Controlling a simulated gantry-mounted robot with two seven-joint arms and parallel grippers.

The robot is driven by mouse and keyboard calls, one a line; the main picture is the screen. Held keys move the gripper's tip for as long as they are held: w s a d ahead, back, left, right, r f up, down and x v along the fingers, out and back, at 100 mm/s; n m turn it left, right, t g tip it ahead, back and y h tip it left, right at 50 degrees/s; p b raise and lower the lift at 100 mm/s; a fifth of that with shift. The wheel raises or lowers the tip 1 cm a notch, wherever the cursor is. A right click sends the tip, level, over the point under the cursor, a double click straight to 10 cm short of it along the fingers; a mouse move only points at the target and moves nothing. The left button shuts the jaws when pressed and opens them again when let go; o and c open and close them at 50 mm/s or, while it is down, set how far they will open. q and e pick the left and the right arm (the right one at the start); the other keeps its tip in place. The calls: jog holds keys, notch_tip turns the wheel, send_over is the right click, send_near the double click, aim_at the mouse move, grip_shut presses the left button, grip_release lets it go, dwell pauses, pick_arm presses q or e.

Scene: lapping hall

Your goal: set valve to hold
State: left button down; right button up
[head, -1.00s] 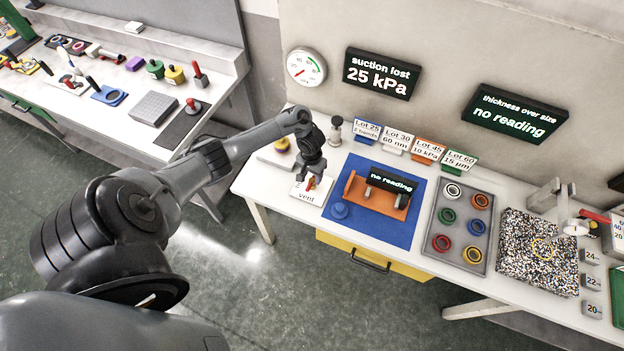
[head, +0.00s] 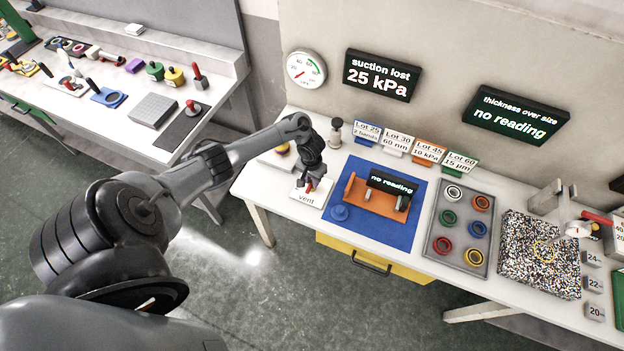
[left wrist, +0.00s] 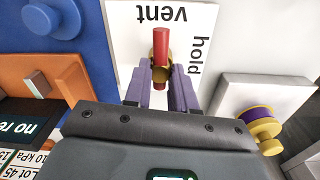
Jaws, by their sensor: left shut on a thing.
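The valve is a red lever (left wrist: 160,46) on a brass hub (left wrist: 161,67), on a white plate (left wrist: 128,45) printed "vent" and "hold". In the left wrist view the lever's long end points towards "vent"; "hold" is to its right. My left gripper (left wrist: 160,88) is shut on the valve lever, its purple fingers on either side. In the head view the left gripper (head: 311,184) is down over the plate (head: 309,199), where "vent" shows and "hold" is hidden. A display (head: 382,76) reads "suction lost 25 kPa". My right gripper is out of view.
A blue mat (head: 390,232) with an orange fixture (head: 368,203) lies right of the valve. A white block (left wrist: 250,98) with a purple and brass spool (left wrist: 260,122) stands on its other side. A round gauge (head: 306,68) hangs above.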

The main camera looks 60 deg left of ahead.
pick_arm(q)
jog(key=shift+m+p, duration=0.3)
jog(key=shift+m, duration=0.1)
jog(key=shift+r+m+p, duration=0.15)
jog(key=shift+m+p, duration=0.15)
jog(key=shift+m, duration=0.4)
jog(key=shift+m+p, duration=0.3)
jog(key=shift+m, duration=0.5)
jog(key=m, duration=0.3)
jog(key=shift+m, duration=0.3)
jog(key=m, duration=0.2)
jog(key=shift+m, duration=0.4)
jog(key=m, duration=0.2)
jog(key=shift+m, duration=0.4)
jog(key=m, duration=0.2)
jog(key=m+b, duration=0.1)
jog(key=m, duration=0.1)
jog(key=shift+f+m, duration=0.2)
jog(key=shift+m, duration=0.2)
